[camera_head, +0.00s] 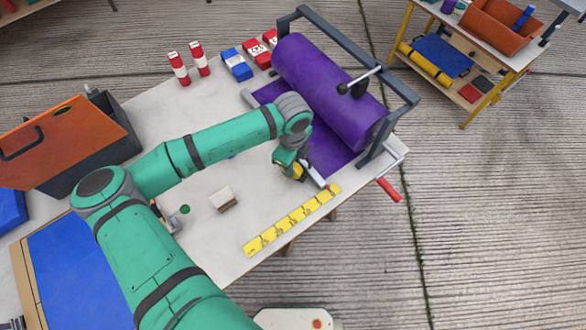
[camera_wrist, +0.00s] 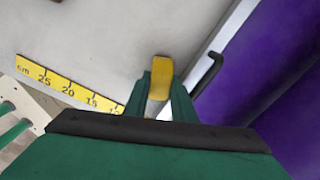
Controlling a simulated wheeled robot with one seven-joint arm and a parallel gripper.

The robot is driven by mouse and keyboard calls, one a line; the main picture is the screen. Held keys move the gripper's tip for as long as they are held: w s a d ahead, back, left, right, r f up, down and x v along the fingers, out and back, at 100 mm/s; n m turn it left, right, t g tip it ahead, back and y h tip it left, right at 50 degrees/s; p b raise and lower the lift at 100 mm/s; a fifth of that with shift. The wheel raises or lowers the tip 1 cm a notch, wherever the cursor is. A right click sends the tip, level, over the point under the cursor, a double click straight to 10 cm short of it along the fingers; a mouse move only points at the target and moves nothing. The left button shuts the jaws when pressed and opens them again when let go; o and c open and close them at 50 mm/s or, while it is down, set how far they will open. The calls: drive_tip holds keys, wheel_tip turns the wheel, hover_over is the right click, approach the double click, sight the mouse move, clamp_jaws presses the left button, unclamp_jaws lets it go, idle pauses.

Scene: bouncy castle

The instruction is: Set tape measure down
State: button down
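My gripper (camera_head: 295,168) is low over the right part of the pale worktable (camera_head: 190,105), beside the purple sheet. It is shut on a small yellow and dark thing, which I take to be the tape measure (camera_head: 300,171). In the wrist view the yellow end of the tape measure (camera_wrist: 160,70) sticks out between the green fingertips (camera_wrist: 160,95). The rest of it is hidden by the fingers. I cannot tell whether it touches the table.
A yellow centimetre scale (camera_head: 292,220) runs along the table's front edge. A purple roll (camera_head: 325,85) in a grey frame (camera_head: 345,45) stands close behind my gripper. A small pale block (camera_head: 222,198) lies to the left. A red handle (camera_head: 388,190) juts out at right.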

drive_tip(key=shift+r, duration=0.15)
drive_tip(key=shift+r, duration=0.65)
drive_tip(key=s+r, duration=1.1)
drive_tip(key=s, duration=0.3)
drive_tip(key=shift+d+r, duration=0.2)
drive_tip(key=shift+r, duration=0.05)
